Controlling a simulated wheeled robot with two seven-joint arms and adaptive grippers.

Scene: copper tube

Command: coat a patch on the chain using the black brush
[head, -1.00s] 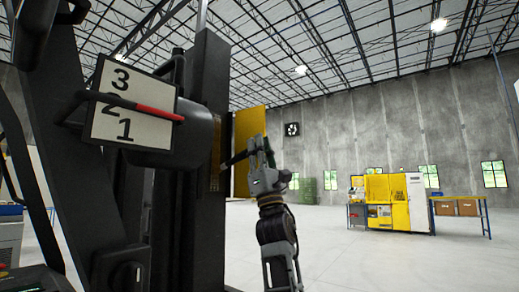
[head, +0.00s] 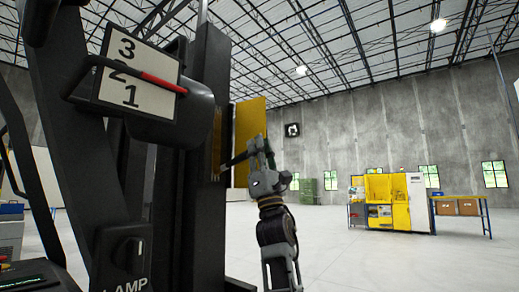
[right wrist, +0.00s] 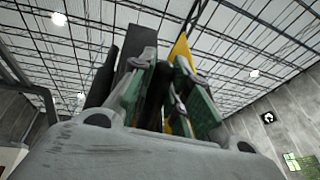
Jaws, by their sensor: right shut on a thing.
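The chain (head: 216,140) shows as a narrow gold-brown strip on the dark upright mast. My right gripper (head: 259,150) stands just right of the mast, in front of a yellow panel. It is shut on the black brush (head: 235,160), which points left toward the mast just beside the chain's lower part. I cannot tell whether the brush tip touches the chain. In the right wrist view the gripper's green-padded fingers (right wrist: 165,90) close around the dark brush, and its far end is hidden. My left gripper is out of view.
The tall black machine mast (head: 197,200) fills the left, with a numbered plate (head: 140,68) and a lever. A yellow panel (head: 250,120) stands close behind the gripper. A yellow machine (head: 385,200) and a table are far off right. The floor on the right is clear.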

